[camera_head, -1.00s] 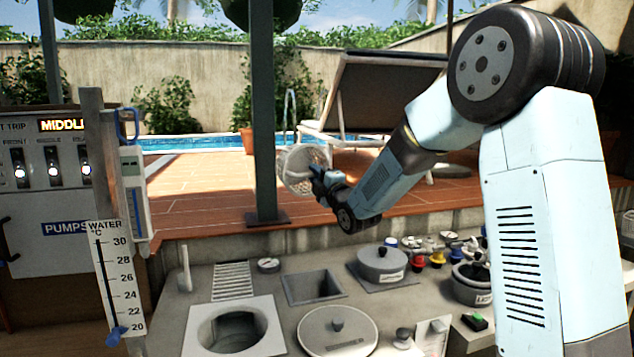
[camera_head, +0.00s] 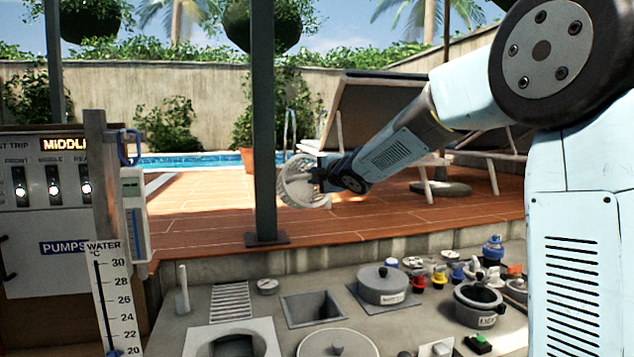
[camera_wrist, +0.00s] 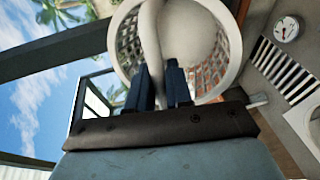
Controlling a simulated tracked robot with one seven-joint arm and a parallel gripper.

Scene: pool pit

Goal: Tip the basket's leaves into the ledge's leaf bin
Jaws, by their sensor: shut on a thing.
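My gripper (camera_head: 325,172) is shut on the basket (camera_head: 297,185), a pale mesh basket held in the air beyond the ledge, above the deck. In the body view the basket leans on its side, beside the dark post. In the wrist view, the basket's round rim (camera_wrist: 232,55) and mesh wall fill the upper middle, with the pale handle between my blue fingers (camera_wrist: 160,85). I see no leaves; the inside shows mostly pale. On the ledge (camera_head: 250,304) are a square opening (camera_head: 313,308) and a dark-rimmed pot (camera_head: 478,302). Their labels are too small to tell which is the leaf bin.
A dark post (camera_head: 264,120) stands beside the basket. A lidded pot (camera_head: 383,284), a round lid (camera_head: 337,343), a round opening (camera_head: 232,342) and several coloured knobs crowd the ledge. A thermometer board (camera_head: 113,290) stands at left. A lounger (camera_head: 380,105) stands behind my arm.

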